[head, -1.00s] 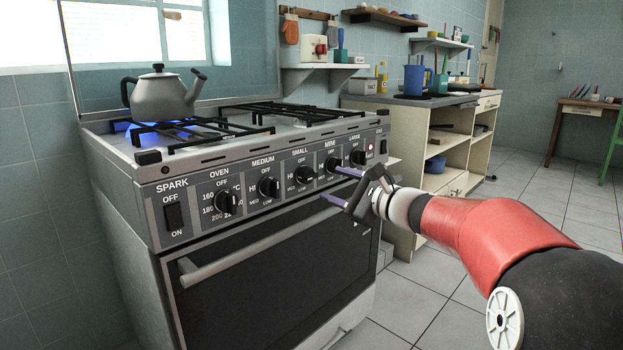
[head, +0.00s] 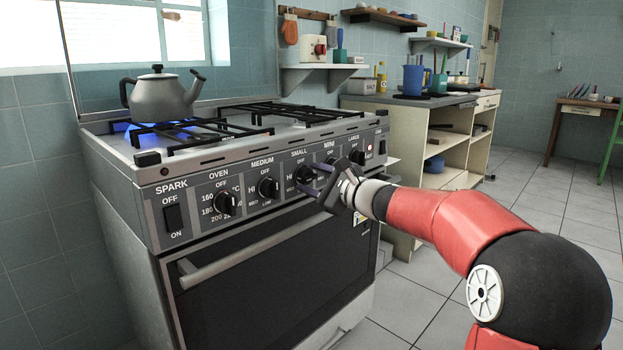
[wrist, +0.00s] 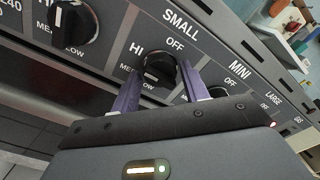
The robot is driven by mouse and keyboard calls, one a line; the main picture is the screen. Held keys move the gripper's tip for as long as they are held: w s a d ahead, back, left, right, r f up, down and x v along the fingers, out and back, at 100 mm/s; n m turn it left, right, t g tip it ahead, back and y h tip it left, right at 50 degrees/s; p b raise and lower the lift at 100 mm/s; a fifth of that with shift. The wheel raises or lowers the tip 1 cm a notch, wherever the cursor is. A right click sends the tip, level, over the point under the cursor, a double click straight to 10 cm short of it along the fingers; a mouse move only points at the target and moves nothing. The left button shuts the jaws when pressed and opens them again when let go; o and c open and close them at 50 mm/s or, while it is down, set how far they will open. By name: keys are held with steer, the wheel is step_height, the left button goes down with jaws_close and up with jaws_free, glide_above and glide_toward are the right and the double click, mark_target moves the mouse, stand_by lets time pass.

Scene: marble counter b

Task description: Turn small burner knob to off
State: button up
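The small burner knob (wrist: 160,74) is black and round, under the SMALL label with OFF above it and HI to its left. A light mark shows on its face, but I cannot tell its exact setting. In the wrist view, my gripper (wrist: 160,80) has its two purple fingers on either side of this knob, with narrow gaps showing. In the head view, my gripper (head: 312,180) is at the front panel, and the small knob (head: 303,174) is partly hidden behind the fingers. A blue flame (head: 120,127) burns under the grey kettle (head: 160,95).
The medium knob (head: 268,187) and oven knob (head: 226,203) are to the left. The mini knob (head: 332,163) and large knob (head: 358,157) are to the right, close to my gripper. The oven handle (head: 250,247) sticks out below the panel. Floor in front is clear.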

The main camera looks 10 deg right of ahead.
steer(key=c, duration=0.4)
steer(key=shift+r+m+p, duration=0.2)
steer(key=shift+m+p, duration=0.5)
steer(key=shift+p, duration=0.1)
steer(key=m+p, duration=0.2)
steer(key=shift+m+p, duration=0.3)
steer(key=shift+m, duration=0.1)
steer(key=shift+f+m+p, duration=0.2)
steer(key=shift+m+p, duration=0.2)
steer(key=shift+m, duration=0.3)
